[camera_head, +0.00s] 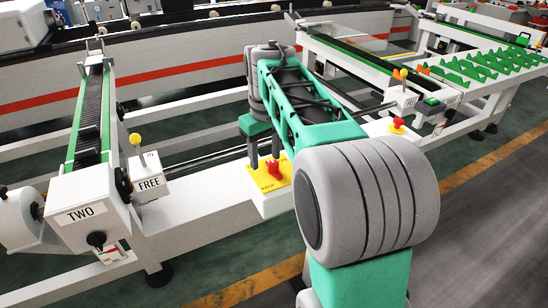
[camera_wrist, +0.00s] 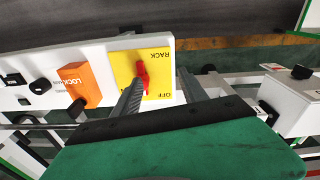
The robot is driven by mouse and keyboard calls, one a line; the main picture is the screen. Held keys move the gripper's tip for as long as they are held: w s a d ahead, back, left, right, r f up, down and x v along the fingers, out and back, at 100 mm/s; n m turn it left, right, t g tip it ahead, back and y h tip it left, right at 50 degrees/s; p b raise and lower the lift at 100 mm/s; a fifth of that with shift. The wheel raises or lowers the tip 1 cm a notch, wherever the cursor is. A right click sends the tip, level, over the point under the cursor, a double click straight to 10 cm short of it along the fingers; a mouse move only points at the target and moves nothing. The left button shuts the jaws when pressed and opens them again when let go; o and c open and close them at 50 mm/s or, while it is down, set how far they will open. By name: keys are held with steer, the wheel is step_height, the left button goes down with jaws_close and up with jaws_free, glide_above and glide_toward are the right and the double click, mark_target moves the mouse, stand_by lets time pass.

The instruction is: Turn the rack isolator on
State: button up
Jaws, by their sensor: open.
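The rack isolator is a red rotary handle (camera_head: 273,169) on a yellow plate (camera_head: 264,183) on the white beam. In the wrist view the red handle (camera_wrist: 142,76) stands roughly upright in the picture on the yellow plate (camera_wrist: 123,62), whose words RACK and OFF appear upside down. My gripper (camera_head: 264,160) is over the plate with its fingers pointing down. In the wrist view my gripper (camera_wrist: 158,84) is open and empty, one finger beside the handle and overlapping the plate, the other right of the plate. I cannot tell whether a finger touches the handle.
An orange LOCK block (camera_wrist: 75,82) stands beside the plate. A FREE box with a yellow-knobbed lever (camera_head: 150,185) and a TWO unit (camera_head: 85,220) stand to the left.

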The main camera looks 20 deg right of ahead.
mark_target(274, 163)
steer(key=shift+g, duration=0.4)
steer(key=w+d, duration=0.2)
steer(key=w+d+r, duration=0.1)
steer(key=d, duration=0.1)
steer(key=shift+w, duration=0.35)
steer(key=shift+w+d+f+n, duration=0.1)
steer(key=shift+w+d+n, duration=0.1)
steer(key=shift+n, duration=0.1)
step_height(274, 163, down, 7)
steer(key=shift+s+f+p, duration=0.1)
steer(key=shift+f+p, duration=0.1)
steer(key=shift+p, duration=0.1)
jaws_close()
